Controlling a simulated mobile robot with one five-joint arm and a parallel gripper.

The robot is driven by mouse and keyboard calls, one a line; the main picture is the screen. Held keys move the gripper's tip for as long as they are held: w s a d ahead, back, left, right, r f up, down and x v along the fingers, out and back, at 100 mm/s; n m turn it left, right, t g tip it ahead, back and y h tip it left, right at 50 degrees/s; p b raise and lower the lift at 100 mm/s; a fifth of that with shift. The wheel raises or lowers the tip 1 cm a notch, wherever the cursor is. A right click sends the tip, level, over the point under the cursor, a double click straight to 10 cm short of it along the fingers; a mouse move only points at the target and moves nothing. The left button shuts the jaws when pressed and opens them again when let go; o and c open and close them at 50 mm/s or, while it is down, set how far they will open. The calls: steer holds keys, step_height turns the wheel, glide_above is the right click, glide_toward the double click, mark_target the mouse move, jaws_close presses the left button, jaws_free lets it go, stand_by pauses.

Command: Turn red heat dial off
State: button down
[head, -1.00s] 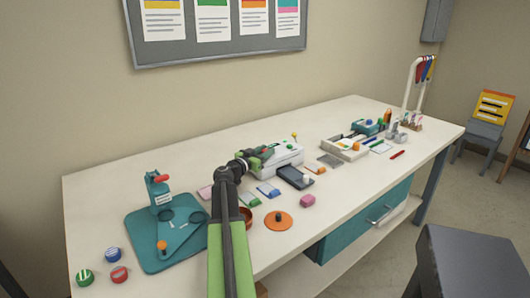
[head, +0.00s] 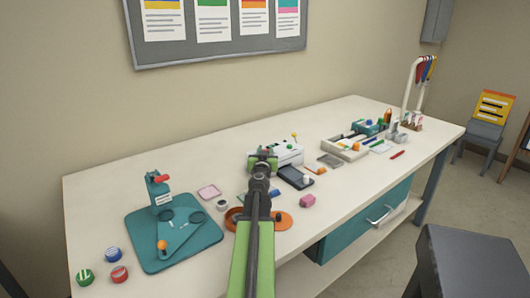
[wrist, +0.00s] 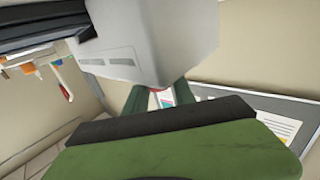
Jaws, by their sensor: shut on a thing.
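The white laminator (head: 290,153) stands on the bench near the wall, just right of my gripper (head: 263,157) in the head view. The gripper is at the laminator's left end. In the wrist view the laminator's pale casing (wrist: 155,40) fills the top middle. The dark green fingers (wrist: 158,94) are shut on the red heat dial (wrist: 157,91), of which only a small red edge shows between them. The dial's pointer and setting cannot be read. In the head view my gripper hides the dial.
A dark tray (head: 295,177) lies in front of the laminator. Organisers (head: 346,148) stand at right.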

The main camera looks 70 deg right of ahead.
steer(key=shift+w+n+t, duration=0.15)
steer(key=shift+n+t, duration=0.15)
steer(key=shift+t, duration=0.2)
steer(key=c, duration=1)
jaws_free()
steer(key=shift+c, duration=0.2)
steer(key=shift+r, duration=0.2)
step_height(320, 180, up, 5)
steer(key=p, duration=0.5)
steer(key=s+a+r+p, duration=0.2)
steer(key=s+r+p, duration=0.3)
steer(key=s, duration=0.6)
steer(key=shift+s+r+p, duration=0.25)
steer(key=shift+r+p, duration=0.05)
steer(key=shift+p, duration=0.2)
